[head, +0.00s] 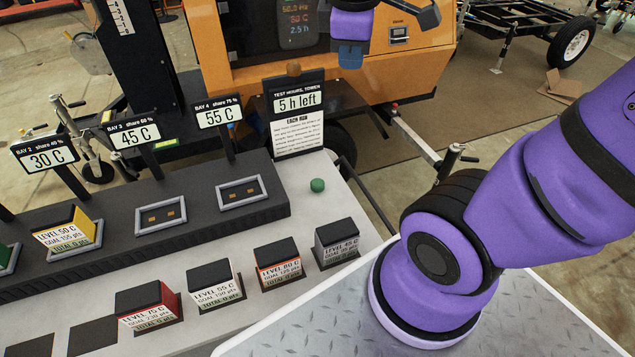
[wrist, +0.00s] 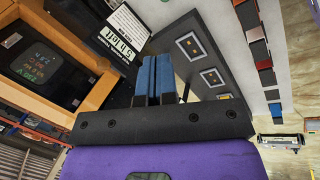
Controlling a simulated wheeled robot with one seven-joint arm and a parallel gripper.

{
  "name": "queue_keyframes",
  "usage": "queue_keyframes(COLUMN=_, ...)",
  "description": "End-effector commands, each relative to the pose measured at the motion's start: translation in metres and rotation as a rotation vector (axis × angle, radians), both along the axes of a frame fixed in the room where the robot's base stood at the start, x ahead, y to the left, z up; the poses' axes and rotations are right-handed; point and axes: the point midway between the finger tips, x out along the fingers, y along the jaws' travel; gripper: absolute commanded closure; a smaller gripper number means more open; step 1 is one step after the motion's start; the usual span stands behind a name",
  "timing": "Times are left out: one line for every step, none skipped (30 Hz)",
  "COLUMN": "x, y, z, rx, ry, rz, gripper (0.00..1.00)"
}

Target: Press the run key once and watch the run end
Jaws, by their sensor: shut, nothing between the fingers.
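The green round key (head: 317,185), which I take for the run key, stands on the pale bench top right of the dark bay rack. My gripper (head: 349,58) is at the top of the head view, in front of the orange tower, above and apart from the key. Its blue fingers are together and empty; they also show in the wrist view (wrist: 153,78). I do not see the key in the wrist view. The test-hours sign (head: 297,103) reads "5 h left".
The yellow block (head: 67,232) sits in bay 2, whose sign reads 30 C. Bay 3 (head: 160,215) and bay 4 (head: 243,193) are empty, with signs of 45 C and 55 C. Red (head: 147,305), white (head: 215,285), orange (head: 279,263) and grey (head: 337,243) blocks stand along the front.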

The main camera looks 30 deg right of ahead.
Motion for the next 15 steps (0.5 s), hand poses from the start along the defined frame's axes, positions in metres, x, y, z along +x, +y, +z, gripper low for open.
queue_keyframes(x=0.011, y=-0.002, z=-0.011, rx=-0.044, ry=0.055, rz=0.094, gripper=1.0)
queue_keyframes(x=0.017, y=-0.004, z=-0.016, rx=-0.073, ry=0.088, rz=0.158, gripper=1.0)
queue_keyframes(x=0.024, y=-0.006, z=-0.024, rx=-0.108, ry=0.131, rz=0.242, gripper=1.0)
queue_keyframes(x=0.03, y=-0.008, z=-0.03, rx=-0.135, ry=0.164, rz=0.306, gripper=1.0)
queue_keyframes(x=0.035, y=-0.009, z=-0.036, rx=-0.158, ry=0.198, rz=0.37, gripper=1.0)
queue_keyframes(x=0.042, y=-0.011, z=-0.044, rx=-0.189, ry=0.244, rz=0.456, gripper=1.0)
queue_keyframes(x=0.048, y=-0.012, z=-0.051, rx=-0.212, ry=0.279, rz=0.522, gripper=1.0)
queue_keyframes(x=0.053, y=-0.014, z=-0.057, rx=-0.233, ry=0.315, rz=0.587, gripper=1.0)
queue_keyframes(x=0.06, y=-0.015, z=-0.066, rx=-0.259, ry=0.362, rz=0.675, gripper=1.0)
queue_keyframes(x=0.065, y=-0.016, z=-0.074, rx=-0.277, ry=0.399, rz=0.741, gripper=1.0)
queue_keyframes(x=0.07, y=-0.018, z=-0.081, rx=-0.295, ry=0.437, rz=0.809, gripper=1.0)
queue_keyframes(x=0.077, y=-0.019, z=-0.091, rx=-0.316, ry=0.486, rz=0.9, gripper=1.0)
queue_keyframes(x=0.081, y=-0.02, z=-0.098, rx=-0.331, ry=0.524, rz=0.967, gripper=1.0)
queue_keyframes(x=0.086, y=-0.02, z=-0.106, rx=-0.345, ry=0.562, rz=1.035, gripper=1.0)
queue_keyframes(x=0.092, y=-0.022, z=-0.116, rx=-0.361, ry=0.615, rz=1.127, gripper=1.0)
